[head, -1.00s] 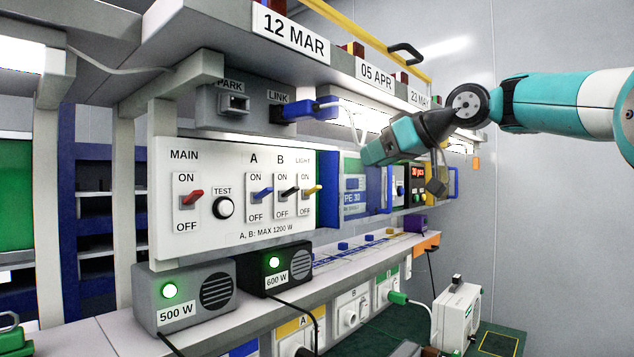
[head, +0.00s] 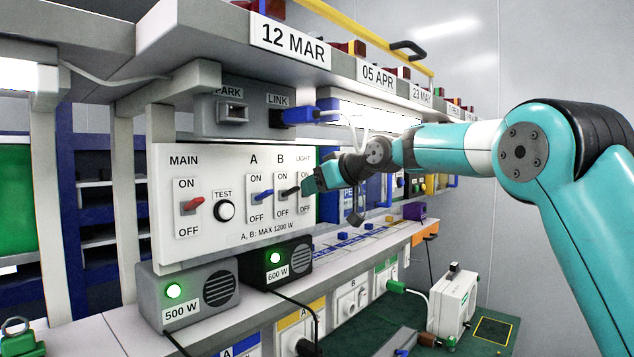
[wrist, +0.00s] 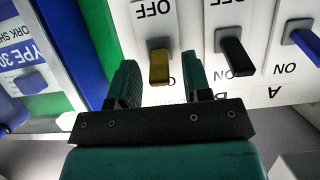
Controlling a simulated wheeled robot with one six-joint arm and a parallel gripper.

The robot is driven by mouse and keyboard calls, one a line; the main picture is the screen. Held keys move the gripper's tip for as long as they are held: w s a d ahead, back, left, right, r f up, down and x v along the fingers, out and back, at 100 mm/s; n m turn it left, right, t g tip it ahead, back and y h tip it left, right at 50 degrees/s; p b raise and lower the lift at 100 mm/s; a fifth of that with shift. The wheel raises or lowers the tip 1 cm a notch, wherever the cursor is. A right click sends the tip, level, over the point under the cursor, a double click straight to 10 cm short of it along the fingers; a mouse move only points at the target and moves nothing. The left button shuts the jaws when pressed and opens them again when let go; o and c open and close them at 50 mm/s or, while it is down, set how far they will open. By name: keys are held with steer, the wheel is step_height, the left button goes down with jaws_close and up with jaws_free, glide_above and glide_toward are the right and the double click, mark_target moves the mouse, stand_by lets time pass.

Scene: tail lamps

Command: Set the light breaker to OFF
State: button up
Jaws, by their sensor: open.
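The light breaker (head: 304,209) is the rightmost switch on the white panel, with ON above and OFF below. In the head view my gripper (head: 309,185) hides its lever. In the wrist view, which shows the panel upside down, the yellow lever (wrist: 160,66) stands between the two fingers of my open gripper (wrist: 158,85). Its tip points away from the OFF label, toward the ON side. There is a gap on each side, and the fingers do not appear to touch it.
The black B lever (wrist: 235,57) is close beside one finger, and the blue A lever (wrist: 304,44) is farther along. The red MAIN lever (head: 193,203) and TEST button (head: 224,210) are further left. A shelf (head: 330,65) overhangs the panel. Blue-framed boxes adjoin its right edge.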

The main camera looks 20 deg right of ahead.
jaws_close()
steer(key=shift+f+b, duration=0.15)
steer(key=shift+b, duration=0.15)
step_height(320, 180, down, 3)
steer(key=t+y+b, duration=0.2)
steer(key=t+b, duration=0.2)
steer(key=b, duration=0.7)
steer(key=t+y+b, duration=0.3)
steer(key=t+b, duration=0.1)
steer(key=b, duration=0.7)
steer(key=shift+f+y+b, duration=0.15)
steer(key=shift+y+b, duration=0.15)
steer(key=shift+b, duration=0.05)
